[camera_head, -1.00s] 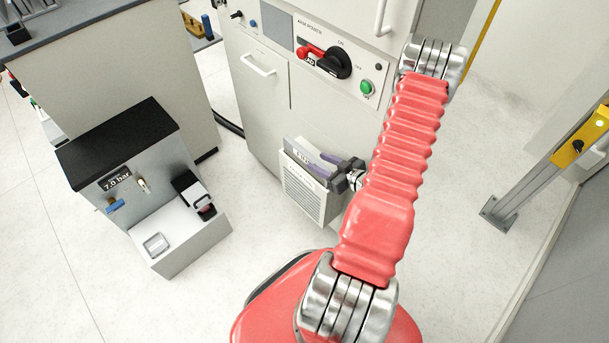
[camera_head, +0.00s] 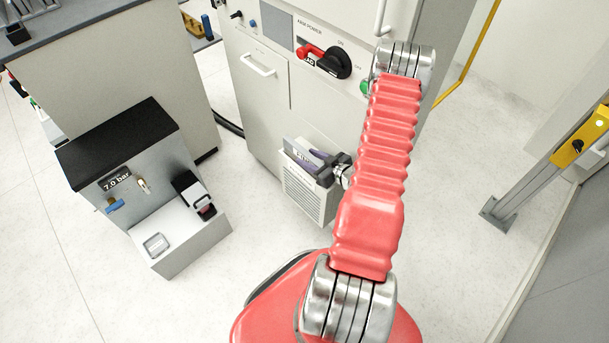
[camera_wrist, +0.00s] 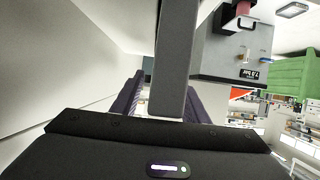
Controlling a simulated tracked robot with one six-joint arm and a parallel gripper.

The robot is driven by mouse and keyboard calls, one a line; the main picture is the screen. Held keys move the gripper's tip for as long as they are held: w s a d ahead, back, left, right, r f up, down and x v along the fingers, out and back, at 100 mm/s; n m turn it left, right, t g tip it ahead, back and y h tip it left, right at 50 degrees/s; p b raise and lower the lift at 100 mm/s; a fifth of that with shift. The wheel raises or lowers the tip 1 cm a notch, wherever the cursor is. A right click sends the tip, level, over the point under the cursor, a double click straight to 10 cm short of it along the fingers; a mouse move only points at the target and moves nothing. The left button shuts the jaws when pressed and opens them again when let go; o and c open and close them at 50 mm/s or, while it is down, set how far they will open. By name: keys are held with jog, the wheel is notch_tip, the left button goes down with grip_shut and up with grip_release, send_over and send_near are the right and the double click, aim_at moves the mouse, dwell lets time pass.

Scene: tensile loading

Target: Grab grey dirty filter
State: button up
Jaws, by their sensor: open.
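The grey filter, seen edge-on, is the flat grey slab (camera_wrist: 178,60) running between my fingers in the wrist view. In the head view, the top of a light grey panel, likely the same filter (camera_head: 297,147), stands in the vented holder (camera_head: 302,191) on the cabinet front. My gripper (camera_head: 314,160) is at the top of this holder, reaching in from the right. Its purple fingers (camera_wrist: 158,92) are open, one on each side of the slab. I cannot tell whether they touch it. The filter's lower part is hidden in the holder.
The cabinet (camera_head: 262,115) carries a red-and-black power switch (camera_head: 333,64) above the holder. A pressure station (camera_head: 130,160) reading 7.0 bar stands at left, with a small grey item (camera_head: 156,244) on its ledge. A yellow-topped post (camera_head: 575,145) stands right. Floor between is clear.

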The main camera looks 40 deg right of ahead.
jog(key=shift+c, duration=0.6)
grip_shut()
dwell(0.4)
